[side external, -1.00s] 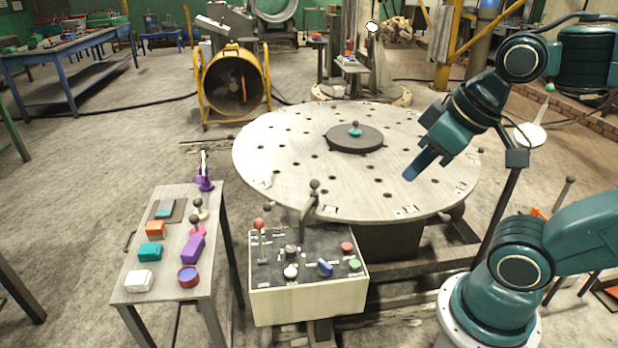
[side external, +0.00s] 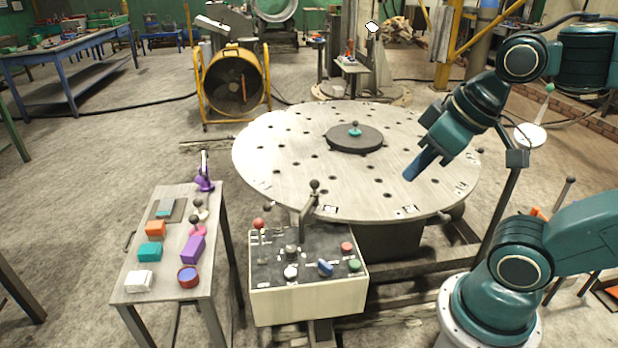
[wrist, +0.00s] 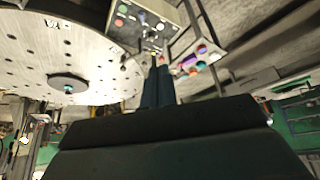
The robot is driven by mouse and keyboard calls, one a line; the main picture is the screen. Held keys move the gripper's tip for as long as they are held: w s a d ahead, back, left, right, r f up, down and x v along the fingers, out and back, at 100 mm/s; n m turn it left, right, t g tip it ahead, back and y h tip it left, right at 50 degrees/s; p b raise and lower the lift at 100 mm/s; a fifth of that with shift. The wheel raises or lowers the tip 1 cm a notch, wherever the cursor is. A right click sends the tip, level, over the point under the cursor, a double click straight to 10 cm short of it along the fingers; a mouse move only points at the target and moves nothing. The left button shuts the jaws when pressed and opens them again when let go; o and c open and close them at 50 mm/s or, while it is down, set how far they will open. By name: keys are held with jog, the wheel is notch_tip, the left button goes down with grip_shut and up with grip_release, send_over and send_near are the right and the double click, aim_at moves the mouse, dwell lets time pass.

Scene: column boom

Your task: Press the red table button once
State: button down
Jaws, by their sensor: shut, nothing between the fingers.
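A red button (side external: 346,247) sits at the right of the dark top of the control box (side external: 306,303), behind a green button (side external: 354,265). In the wrist view the control box (wrist: 178,14) is near the top, with the red button (wrist: 119,22) small near its left edge. My gripper (side external: 409,176) hangs over the right part of the round turntable (side external: 290,185), above and to the right of the box, well apart from the button. Its blue fingers are together and empty; they also show in the wrist view (wrist: 158,72).
A red-knobbed lever (side external: 259,223), a taller black-knobbed lever (side external: 314,186) and a blue knob (side external: 325,268) stand on the box. A side table (side external: 168,295) at left bears several small coloured objects. A dark disc (side external: 340,139) lies on the turntable.

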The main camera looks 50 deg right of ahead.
jog(key=shift+w, duration=0.15)
jog(key=w+d+f+y, duration=0.1)
jog(key=w+f, duration=0.2)
jog(key=w, duration=0.2)
jog(key=w+d+f, duration=0.2)
jog(key=w, duration=0.3)
jog(key=m+t+y, duration=0.2)
jog(key=m+t, duration=0.1)
jog(key=m, duration=0.2)
send_over(351, 246)
notch_tip(351, 246, down, 25)
jog(key=shift+f, duration=0.15)
jog(key=shift+a+f, duration=0.1)
jog(key=shift+f, duration=0.05)
jog(key=shift+f, duration=4.25)
